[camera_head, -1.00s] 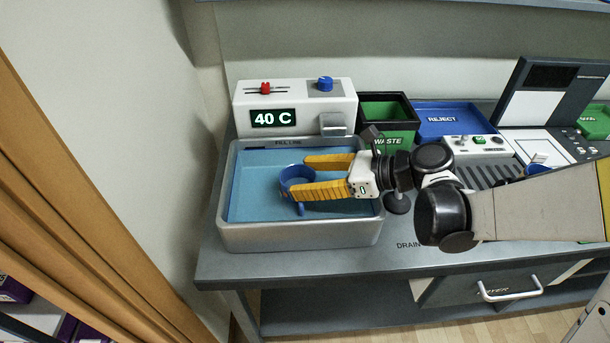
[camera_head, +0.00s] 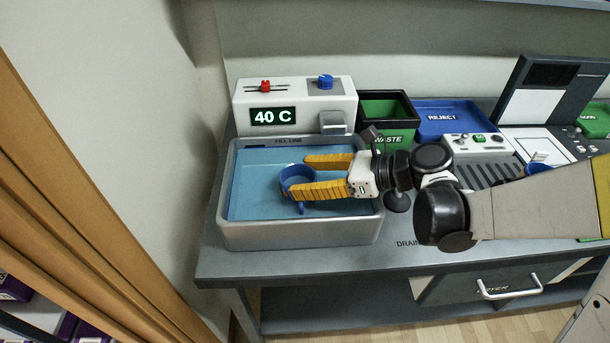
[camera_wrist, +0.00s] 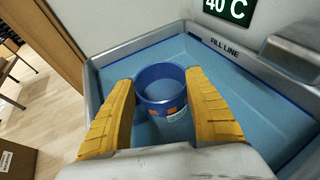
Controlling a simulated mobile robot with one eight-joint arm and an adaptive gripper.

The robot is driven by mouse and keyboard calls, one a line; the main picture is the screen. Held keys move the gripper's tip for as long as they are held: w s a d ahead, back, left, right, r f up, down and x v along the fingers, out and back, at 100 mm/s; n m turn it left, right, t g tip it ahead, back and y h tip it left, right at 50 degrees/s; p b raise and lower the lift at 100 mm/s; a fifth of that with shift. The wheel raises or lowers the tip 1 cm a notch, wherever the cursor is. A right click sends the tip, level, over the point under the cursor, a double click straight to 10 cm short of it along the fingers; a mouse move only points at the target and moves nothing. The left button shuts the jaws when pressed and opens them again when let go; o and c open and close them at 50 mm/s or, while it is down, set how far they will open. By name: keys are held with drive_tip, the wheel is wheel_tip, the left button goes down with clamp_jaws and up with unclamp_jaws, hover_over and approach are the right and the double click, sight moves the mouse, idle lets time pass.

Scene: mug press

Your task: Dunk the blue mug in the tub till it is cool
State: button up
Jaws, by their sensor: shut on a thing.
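The blue mug (camera_head: 298,180) is in the grey tub (camera_head: 300,236), partly down in the blue water (camera_head: 255,175). It also shows in the wrist view (camera_wrist: 161,88), upright, with an orange patch and a pale label on its side. My gripper (camera_head: 297,176) has its yellow fingers on either side of the mug and is shut on it. In the wrist view its fingers (camera_wrist: 160,100) flank the mug. The water hides the mug's lower part. The display (camera_head: 272,116) above the tub reads 40 C.
The white control unit (camera_head: 345,100) with a red slider, a blue knob and a spout stands behind the tub. A green waste bin (camera_head: 385,108) and a blue reject tray (camera_head: 450,120) lie to the right. A wall is close on the left.

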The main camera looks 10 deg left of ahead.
drive_tip(key=shift+r, duration=0.1)
idle(0.4)
wheel_tip(320, 180, up, 11)
drive_tip(key=p, duration=0.9)
drive_tip(key=shift+r, duration=0.2)
